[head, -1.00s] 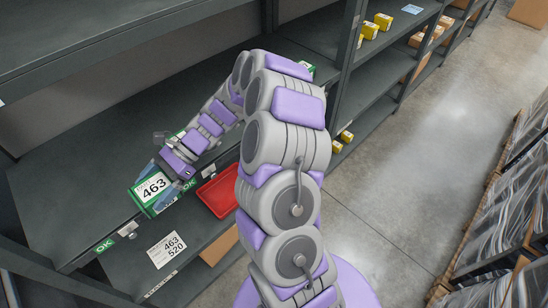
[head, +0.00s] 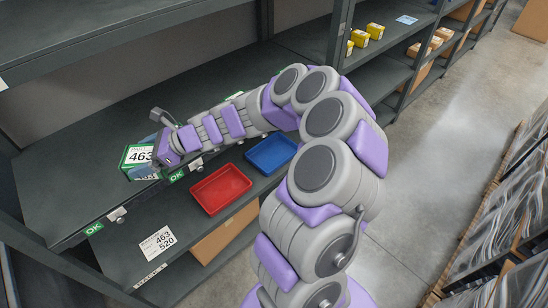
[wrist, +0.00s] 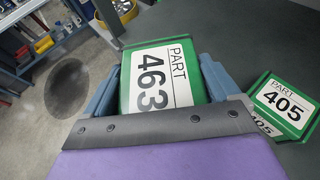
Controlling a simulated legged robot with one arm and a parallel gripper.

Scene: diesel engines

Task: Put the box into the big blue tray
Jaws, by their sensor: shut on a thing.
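The box (head: 138,156) is green and white with the label PART 463. My gripper (head: 153,150) is shut on it at the left end of my outstretched arm. In the wrist view the box (wrist: 158,78) sits between both blue-grey fingers (wrist: 160,66). It is at the front edge of the upper shelf; I cannot tell whether it touches the shelf. The big blue tray (head: 271,154) is on the lower shelf, to the right of the gripper, partly beside my arm. It looks empty.
A red tray (head: 220,189) stands on the lower shelf left of the blue tray and looks empty. A green PART 405 box (wrist: 283,103) is right of my gripper in the wrist view. The upper shelf edge (head: 105,219) carries OK tags. Yellow boxes (head: 375,31) are far right.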

